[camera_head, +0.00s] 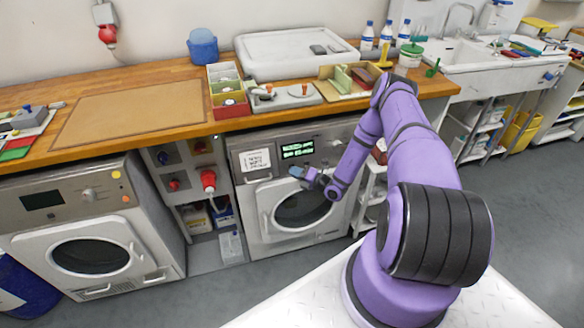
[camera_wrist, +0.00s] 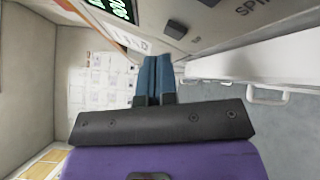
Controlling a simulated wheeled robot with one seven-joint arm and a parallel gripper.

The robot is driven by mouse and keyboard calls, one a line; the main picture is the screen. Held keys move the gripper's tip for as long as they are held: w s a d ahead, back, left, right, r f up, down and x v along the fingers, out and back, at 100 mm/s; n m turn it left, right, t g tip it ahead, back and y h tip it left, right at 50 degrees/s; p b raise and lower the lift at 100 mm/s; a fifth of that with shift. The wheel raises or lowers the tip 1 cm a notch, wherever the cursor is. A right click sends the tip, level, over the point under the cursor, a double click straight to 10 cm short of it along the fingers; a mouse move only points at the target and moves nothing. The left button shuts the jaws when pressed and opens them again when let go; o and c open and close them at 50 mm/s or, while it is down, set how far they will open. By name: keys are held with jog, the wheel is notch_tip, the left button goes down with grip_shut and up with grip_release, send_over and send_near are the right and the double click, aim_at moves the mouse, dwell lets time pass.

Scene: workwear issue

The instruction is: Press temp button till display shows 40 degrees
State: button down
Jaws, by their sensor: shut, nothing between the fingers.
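The washing machine (camera_head: 240,205) in the middle of the head view has a dark display (camera_head: 297,149) with green characters, too small to read. The display is partly in the wrist view (camera_wrist: 121,9), cut off by the top edge. A dark square button (camera_wrist: 175,29) sits on the panel just beyond my fingertips; a "SPIN" label is printed further right. I cannot tell which button is the temp one. My gripper (camera_head: 299,173) is in front of the panel, just below the display. Its blue fingers (camera_wrist: 155,58) are shut and empty, apparently a little short of the panel.
The round door (camera_head: 302,207) lies below my gripper. A second machine (camera_head: 85,225) stands at left. The wooden worktop (camera_head: 180,132) above holds trays and boxes. A shelf rack (camera_head: 370,200) is close on the right.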

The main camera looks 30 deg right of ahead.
jog(key=shift+w, duration=0.15)
jog(key=shift+w+d+f, duration=0.1)
jog(key=shift+w+f, duration=0.05)
jog(key=shift+w, duration=0.1)
jog(key=shift+w+d+f, duration=0.1)
jog(key=shift+w, duration=0.25)
dwell(0.8)
jog(key=shift+s, duration=0.2)
jog(key=shift+s+a+r, duration=0.2)
jog(key=shift+s+r, duration=0.05)
jog(key=shift+s, duration=0.3)
jog(key=shift+s+a+r, duration=0.2)
jog(key=shift+s+r, duration=0.05)
jog(key=shift+s, duration=0.5)
jog(key=shift+s+a+r, duration=0.25)
jog(key=shift+s, duration=0.5)
jog(key=shift+s+a+r, duration=0.2)
jog(key=shift+s+r, duration=0.05)
jog(key=shift+s, duration=0.5)
jog(key=shift+a, duration=0.2)
dwell(2.1)
